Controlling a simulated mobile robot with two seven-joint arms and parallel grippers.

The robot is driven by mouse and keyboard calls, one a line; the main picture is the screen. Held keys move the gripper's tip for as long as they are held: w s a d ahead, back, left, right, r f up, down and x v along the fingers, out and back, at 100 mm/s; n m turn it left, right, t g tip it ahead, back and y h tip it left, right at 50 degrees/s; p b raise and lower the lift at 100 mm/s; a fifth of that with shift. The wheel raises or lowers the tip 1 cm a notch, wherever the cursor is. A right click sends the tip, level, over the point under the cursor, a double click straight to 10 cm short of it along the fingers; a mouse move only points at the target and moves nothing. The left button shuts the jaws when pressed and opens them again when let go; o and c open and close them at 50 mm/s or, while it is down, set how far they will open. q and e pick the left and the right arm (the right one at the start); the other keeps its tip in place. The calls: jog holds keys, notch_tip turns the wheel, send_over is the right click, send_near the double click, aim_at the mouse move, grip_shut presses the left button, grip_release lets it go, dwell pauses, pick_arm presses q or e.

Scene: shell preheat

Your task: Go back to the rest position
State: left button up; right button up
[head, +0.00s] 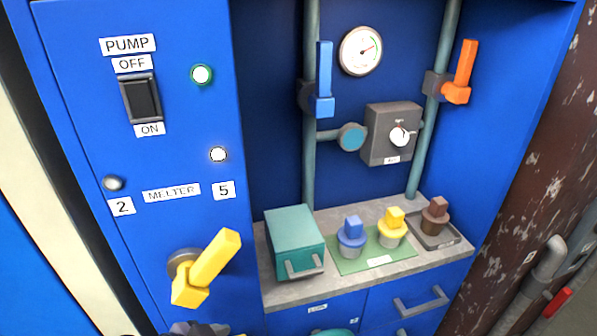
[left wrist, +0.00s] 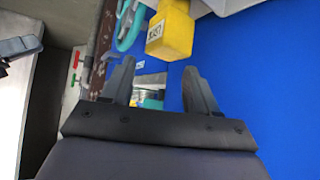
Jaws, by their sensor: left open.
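My left gripper (left wrist: 158,66) is open, with nothing between its fingers in the left wrist view. A dark part of what looks like my left gripper shows at the bottom edge of the head view, below the yellow lever (head: 207,268) on the blue panel. In the left wrist view a yellow block with a small label (left wrist: 170,32), likely that lever's end, sits just beyond the fingertips, apart from them. My right gripper is in neither view.
The blue panel carries a pump switch (head: 141,98) and lamps. In the recess are a blue valve handle (head: 324,80), an orange one (head: 464,72), a gauge (head: 361,51) and a dial box (head: 390,134). A teal box (head: 294,241) and several coloured plugs stand on the grey shelf (head: 285,292).

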pick_arm(q)
jog(key=s+a+f+n+t+y+p, duration=0.1)
jog(key=s+a+n+t+y+p, duration=0.3)
jog(key=s, duration=0.6)
jog(key=a+n, duration=0.2)
jog(key=a, duration=0.1)
jog(key=shift+s+f+n+y+p, duration=0.2)
jog(key=shift+f+n+y+p, duration=0.1)
jog(key=shift+f+n, duration=0.1)
